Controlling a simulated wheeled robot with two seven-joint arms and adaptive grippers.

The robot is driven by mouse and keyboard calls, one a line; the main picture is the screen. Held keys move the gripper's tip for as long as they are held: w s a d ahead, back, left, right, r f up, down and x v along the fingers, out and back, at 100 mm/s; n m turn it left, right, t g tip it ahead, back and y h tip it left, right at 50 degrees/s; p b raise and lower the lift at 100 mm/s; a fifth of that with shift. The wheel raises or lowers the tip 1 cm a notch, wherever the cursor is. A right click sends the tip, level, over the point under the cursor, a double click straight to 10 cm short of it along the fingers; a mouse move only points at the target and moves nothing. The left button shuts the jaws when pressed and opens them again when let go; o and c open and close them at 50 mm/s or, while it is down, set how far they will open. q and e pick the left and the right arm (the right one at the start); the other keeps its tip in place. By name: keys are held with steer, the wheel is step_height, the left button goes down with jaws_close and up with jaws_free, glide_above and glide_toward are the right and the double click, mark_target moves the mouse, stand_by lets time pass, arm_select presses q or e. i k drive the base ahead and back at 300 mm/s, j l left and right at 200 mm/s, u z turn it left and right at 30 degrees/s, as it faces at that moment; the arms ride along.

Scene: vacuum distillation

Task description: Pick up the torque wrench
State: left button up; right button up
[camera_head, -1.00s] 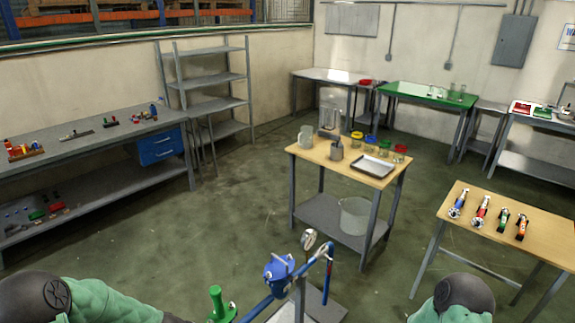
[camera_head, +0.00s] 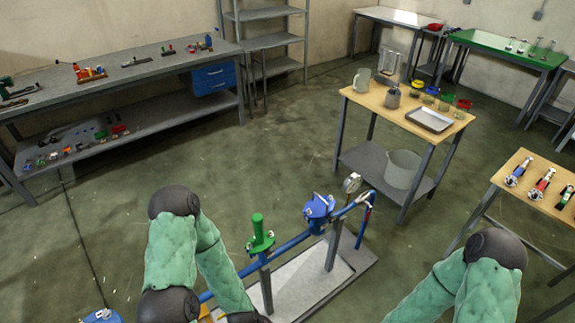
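I cannot pick out a torque wrench for certain. A thin dark bar-shaped item (camera_head: 137,61) lies on the grey workbench (camera_head: 150,80) at the upper left, too small to identify. Several dark tools (camera_head: 14,93) lie at that bench's left end. On the wooden table at the right edge lie tools with blue (camera_head: 518,172), red (camera_head: 543,184) and green handles; their kind is unclear. My two green-covered arms come in from the bottom, left and right. Neither gripper's fingers show.
A blue pipe rig with a green valve (camera_head: 260,235) and blue fitting (camera_head: 318,209) stands on a grey platform (camera_head: 345,268) close in front. A wooden table (camera_head: 370,98) with jars and a tray (camera_head: 429,120) stands beyond. Open floor (camera_head: 120,180) lies toward the workbench.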

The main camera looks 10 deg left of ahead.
mark_target(528, 160)
steer(key=i+u, duration=0.2)
steer(key=u, duration=0.35)
steer(key=z, duration=1.9)
steer(key=i+z, duration=0.1)
steer(key=i, duration=0.4)
